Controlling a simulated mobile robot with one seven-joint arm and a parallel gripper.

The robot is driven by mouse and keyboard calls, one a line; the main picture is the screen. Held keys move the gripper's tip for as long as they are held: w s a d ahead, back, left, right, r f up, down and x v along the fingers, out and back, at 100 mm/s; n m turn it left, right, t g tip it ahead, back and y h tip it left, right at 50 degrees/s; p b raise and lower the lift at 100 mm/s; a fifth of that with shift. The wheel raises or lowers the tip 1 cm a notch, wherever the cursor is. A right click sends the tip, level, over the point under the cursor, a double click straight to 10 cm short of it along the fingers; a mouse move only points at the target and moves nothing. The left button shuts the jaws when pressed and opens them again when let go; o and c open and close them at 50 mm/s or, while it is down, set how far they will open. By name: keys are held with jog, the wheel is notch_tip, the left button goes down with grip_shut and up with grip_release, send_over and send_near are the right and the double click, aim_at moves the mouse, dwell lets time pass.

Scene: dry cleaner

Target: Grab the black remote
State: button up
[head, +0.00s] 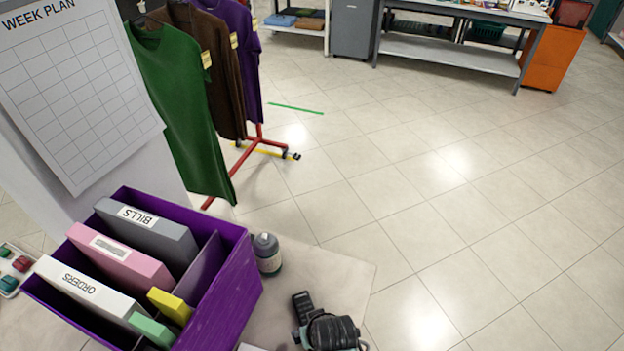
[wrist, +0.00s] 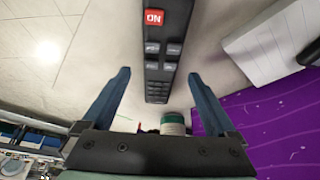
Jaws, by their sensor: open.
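The black remote (wrist: 166,45) with a red ON button fills the top middle of the wrist view. Its lower end with grey buttons lies between the two blue-grey fingers of my gripper (wrist: 158,74), with a gap on each side. My gripper is open and holds nothing. The fingertips are hard to make out there.
The counter edge lies right of my gripper. Garments hang on a red rack (head: 257,146) beyond.

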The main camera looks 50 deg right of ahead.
jog(key=shift+x, duration=1.05)
grip_shut()
